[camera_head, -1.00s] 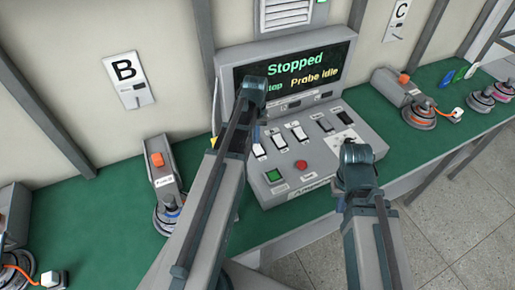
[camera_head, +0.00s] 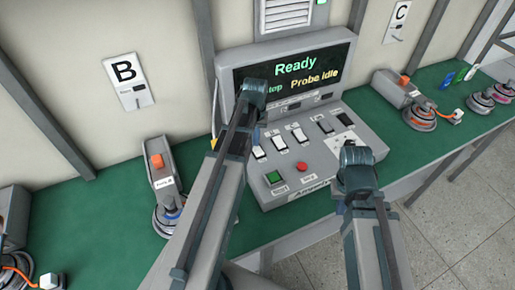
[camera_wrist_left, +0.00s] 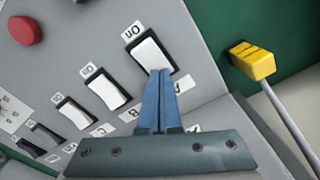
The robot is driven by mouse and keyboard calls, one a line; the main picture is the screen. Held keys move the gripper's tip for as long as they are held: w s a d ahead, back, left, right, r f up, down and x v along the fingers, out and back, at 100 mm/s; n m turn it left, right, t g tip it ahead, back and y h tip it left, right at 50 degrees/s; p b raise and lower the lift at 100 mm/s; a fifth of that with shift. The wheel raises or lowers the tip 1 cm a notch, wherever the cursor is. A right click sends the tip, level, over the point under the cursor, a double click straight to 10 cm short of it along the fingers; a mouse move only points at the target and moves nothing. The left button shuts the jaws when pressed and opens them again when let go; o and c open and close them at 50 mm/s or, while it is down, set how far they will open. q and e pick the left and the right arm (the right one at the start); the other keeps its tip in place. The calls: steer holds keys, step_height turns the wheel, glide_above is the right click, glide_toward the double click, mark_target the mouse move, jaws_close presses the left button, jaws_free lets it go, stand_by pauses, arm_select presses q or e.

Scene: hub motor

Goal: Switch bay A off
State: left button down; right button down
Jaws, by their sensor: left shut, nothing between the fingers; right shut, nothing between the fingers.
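The console (camera_head: 330,165) has a row of rocker switches. The bay A switch (camera_wrist_left: 150,55) is a white rocker in a black frame, with an "On" label at its upper end in the left wrist view; in the head view it is the leftmost one (camera_head: 258,152). My left gripper (camera_wrist_left: 160,75) is shut and empty, its blue fingertips over the lower end of that rocker; I cannot tell whether they touch it. Which way the rocker is tipped is unclear. The console screen (camera_head: 292,72) reads "Ready" and "Probe idle". My right arm is over the console's right side; its fingers are hidden.
Neighbouring white rockers (camera_wrist_left: 108,90) lie close to the left gripper. A red button (camera_head: 302,167) and a green button (camera_head: 273,177) are at the console's front. A yellow-tipped probe (camera_wrist_left: 252,60) stands beside the console. Motor stations line the green bench (camera_head: 100,205).

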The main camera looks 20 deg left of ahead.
arm_select(q)
step_height(320, 180, up, 6)
steer(key=p, duration=0.6)
steer(key=shift+r, duration=0.2)
steer(key=shift+f, duration=0.1)
steer(key=s+d+m, duration=0.3)
steer(key=s+d, duration=0.4)
steer(key=d, duration=0.4)
steer(key=s+d+m+y, duration=0.1)
steer(key=s+d+m, duration=0.3)
steer(key=s+d, duration=0.3)
steer(key=d, duration=0.3)
steer(key=shift+s+d, duration=0.3)
steer(key=shift+d, duration=0.1)
